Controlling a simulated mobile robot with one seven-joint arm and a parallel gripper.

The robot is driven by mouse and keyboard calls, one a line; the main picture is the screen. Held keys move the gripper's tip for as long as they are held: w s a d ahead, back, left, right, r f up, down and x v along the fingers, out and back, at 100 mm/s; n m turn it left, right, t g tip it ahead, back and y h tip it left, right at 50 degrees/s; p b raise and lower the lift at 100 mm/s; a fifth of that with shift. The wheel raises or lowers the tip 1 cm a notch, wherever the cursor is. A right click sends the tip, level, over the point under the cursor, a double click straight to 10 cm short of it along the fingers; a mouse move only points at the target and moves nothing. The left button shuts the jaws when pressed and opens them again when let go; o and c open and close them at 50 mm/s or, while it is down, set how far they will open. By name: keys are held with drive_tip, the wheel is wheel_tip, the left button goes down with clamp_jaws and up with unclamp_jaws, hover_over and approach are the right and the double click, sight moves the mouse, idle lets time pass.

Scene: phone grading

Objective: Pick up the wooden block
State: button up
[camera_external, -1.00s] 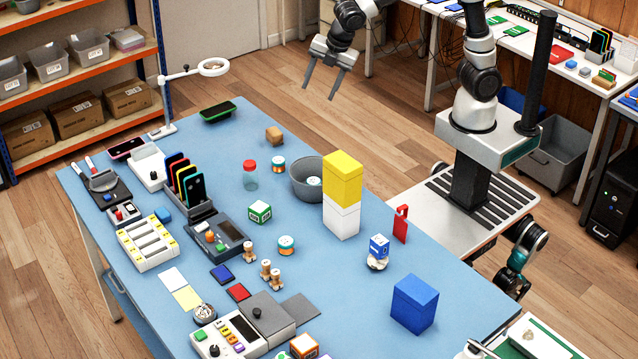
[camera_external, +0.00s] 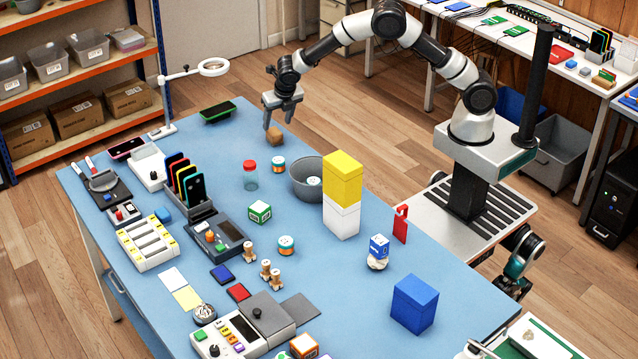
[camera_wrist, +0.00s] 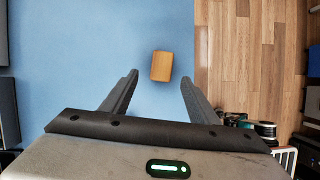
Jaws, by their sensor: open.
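The wooden block (camera_external: 275,137) is a small brown block lying near the far right edge of the blue table. It also shows in the wrist view (camera_wrist: 161,66), just beyond the fingertips and roughly centred between them. My gripper (camera_external: 278,122) is open and points down over the block in the external view. In the wrist view my gripper (camera_wrist: 160,80) has its two fingers spread to the left and right, with nothing between them. In the external view the fingers partly overlap the block's surroundings, and I cannot tell the exact height gap.
The blue table (camera_external: 330,270) holds many items. A white-lidded jar (camera_external: 278,165), a red-capped jar (camera_external: 250,175) and a grey bowl (camera_external: 305,182) stand nearest the block. A black-and-green phone (camera_external: 218,111) lies to its left. The table edge is close on the block's right.

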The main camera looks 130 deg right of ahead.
sight(275, 132)
drive_tip(key=x, duration=0.7)
drive_tip(key=shift+s+d+f, duration=0.15)
drive_tip(key=shift+d, duration=0.05)
drive_tip(key=c, duration=1.1)
drive_tip(key=shift+c, duration=0.2)
